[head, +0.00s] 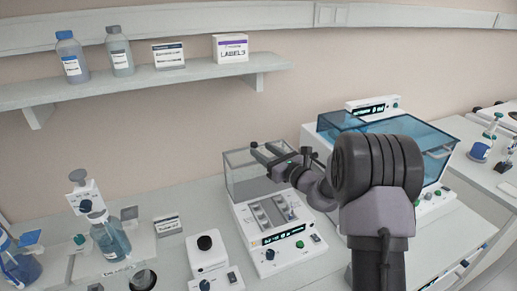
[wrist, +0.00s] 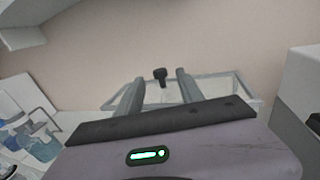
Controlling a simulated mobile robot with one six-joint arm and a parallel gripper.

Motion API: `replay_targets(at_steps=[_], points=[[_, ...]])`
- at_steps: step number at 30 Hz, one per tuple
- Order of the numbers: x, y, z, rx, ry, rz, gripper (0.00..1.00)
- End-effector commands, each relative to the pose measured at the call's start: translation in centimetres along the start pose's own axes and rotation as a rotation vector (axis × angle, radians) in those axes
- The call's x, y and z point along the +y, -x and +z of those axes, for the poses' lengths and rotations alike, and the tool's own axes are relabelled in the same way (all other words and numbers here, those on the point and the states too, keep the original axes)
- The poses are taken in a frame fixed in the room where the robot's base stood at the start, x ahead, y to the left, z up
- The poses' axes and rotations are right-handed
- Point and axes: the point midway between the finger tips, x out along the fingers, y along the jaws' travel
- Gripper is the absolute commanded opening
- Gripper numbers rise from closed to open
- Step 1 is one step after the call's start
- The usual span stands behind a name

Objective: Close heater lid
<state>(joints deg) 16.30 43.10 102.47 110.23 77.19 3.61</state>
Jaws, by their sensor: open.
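The heater (head: 276,232) is a white block unit with a lit display, a green knob and a grey well block holding a small tube. Its clear lid (head: 240,174) stands raised at the back of the unit, so the heater is open. In the wrist view, the lid's pale frame (wrist: 223,95) and its black knob (wrist: 161,73) show ahead of the fingers. My gripper (head: 262,153) is open and empty at the upper part of the lid. In the wrist view, the knob appears between the two fingertips; I cannot tell whether they touch it.
A larger machine with a blue clear cover (head: 425,150) stands right of the heater, behind my arm. A small white device with a black knob (head: 206,252) stands left. A shelf (head: 140,84) with bottles and boxes runs along the wall. Blue-liquid bottles (head: 110,238) stand front left.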

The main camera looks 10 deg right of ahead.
Motion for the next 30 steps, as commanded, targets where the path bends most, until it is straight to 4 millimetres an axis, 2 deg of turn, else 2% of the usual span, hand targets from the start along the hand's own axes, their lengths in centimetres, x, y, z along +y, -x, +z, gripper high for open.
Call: replay_targets(at_steps=[3, 6, 15, 16, 21, 23, 30], points=[[0.0, -1.8, -0.1, 0.000, 0.001, 0.002, 0.45], [0.0, -2.6, -0.1, 0.000, 0.000, 0.000, 0.45], [0.0, -3.0, 0.0, 0.000, 0.000, 0.000, 0.45], [0.0, -3.0, 0.0, 0.000, 0.000, 0.000, 0.43], [0.0, -3.0, 0.0, 0.000, 0.000, 0.000, 0.09], [0.0, -3.0, 0.0, 0.000, 0.000, 0.000, 0.00], [0.0, -3.0, 0.0, 0.000, 0.000, 0.000, 0.00]])
